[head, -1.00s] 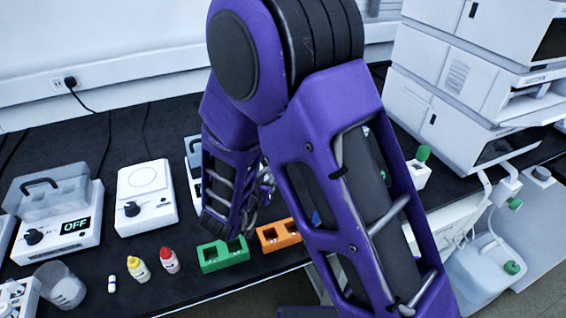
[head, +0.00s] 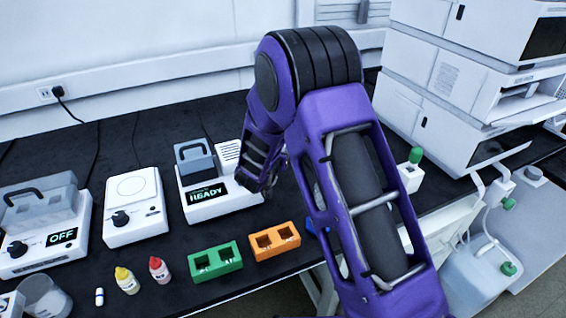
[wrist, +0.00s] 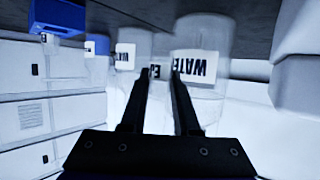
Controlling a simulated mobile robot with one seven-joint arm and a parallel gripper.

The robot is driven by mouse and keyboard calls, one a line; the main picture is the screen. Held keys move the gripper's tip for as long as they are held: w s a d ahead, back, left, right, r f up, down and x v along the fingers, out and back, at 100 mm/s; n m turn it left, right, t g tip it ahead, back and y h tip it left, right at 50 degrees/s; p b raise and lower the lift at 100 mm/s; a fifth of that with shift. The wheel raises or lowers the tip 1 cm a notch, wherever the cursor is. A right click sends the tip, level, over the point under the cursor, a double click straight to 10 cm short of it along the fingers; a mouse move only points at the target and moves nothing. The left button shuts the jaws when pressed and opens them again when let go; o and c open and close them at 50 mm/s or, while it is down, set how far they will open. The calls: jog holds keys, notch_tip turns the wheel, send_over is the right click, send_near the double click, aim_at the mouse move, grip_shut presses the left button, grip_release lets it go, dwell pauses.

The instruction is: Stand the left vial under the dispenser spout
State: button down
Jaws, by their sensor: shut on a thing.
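In the wrist view my gripper (wrist: 164,72) is shut on a small pale vial (wrist: 158,73) with dark marks on a white label. Most of the vial blends into the pale background, so its tilt is hard to tell. In the head view my arm hides the gripper and the vial. The green rack (head: 216,272) and the orange rack (head: 276,252) stand at the bench's front edge, and their sockets look empty from here. I cannot make out the dispenser spout with certainty in either view.
Clear bottles labelled WATER (wrist: 196,66) show upside down behind the fingers in the wrist view. Small yellow (head: 127,281) and red (head: 159,270) bottles stand at the front.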

jog(key=shift+f+b, duration=0.35)
jog(key=shift+f, duration=1.65)
jog(key=shift+f, duration=0.1)
jog(key=c, duration=0.6)
grip_release()
jog(key=shift+c, duration=0.2)
jog(key=p+v, duration=0.1)
jog(key=v, duration=1.1)
jog(key=shift+p, duration=0.3)
